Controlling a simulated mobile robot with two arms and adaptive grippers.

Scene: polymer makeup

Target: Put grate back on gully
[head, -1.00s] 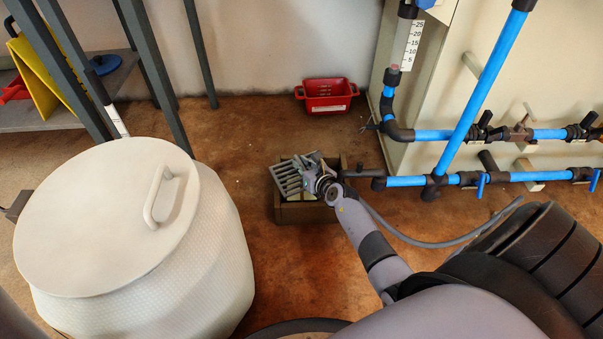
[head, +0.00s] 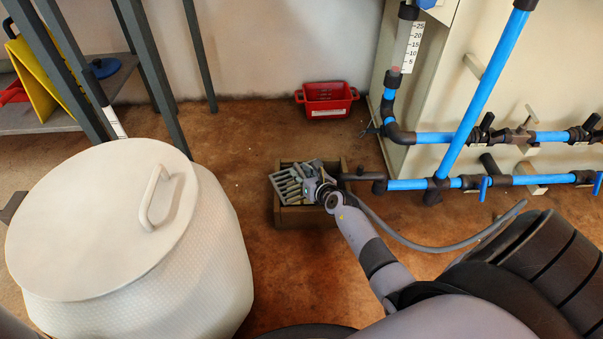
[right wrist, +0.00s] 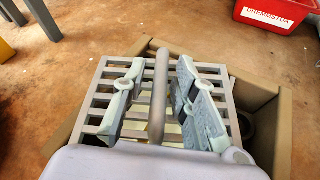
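The grey slatted grate (head: 287,186) is at the gully (head: 310,214), a brown square-rimmed box on the floor. In the right wrist view the grate (right wrist: 99,98) reaches over the left rim of the gully (right wrist: 283,135), and a gap shows at the right. I cannot tell whether it rests fully on the rim. My right gripper (head: 308,178) is over the grate. In the right wrist view its two fingers (right wrist: 158,108) stand apart, with the grate's middle bar between them and gaps on both sides. My left gripper is not in view.
A dark pipe (head: 362,176) reaches the gully from the blue pipework (head: 405,184) at right. A red tub (head: 327,99) stands behind, by the wall. A large white lidded drum (head: 90,215) stands at left. Brown floor is free around the gully.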

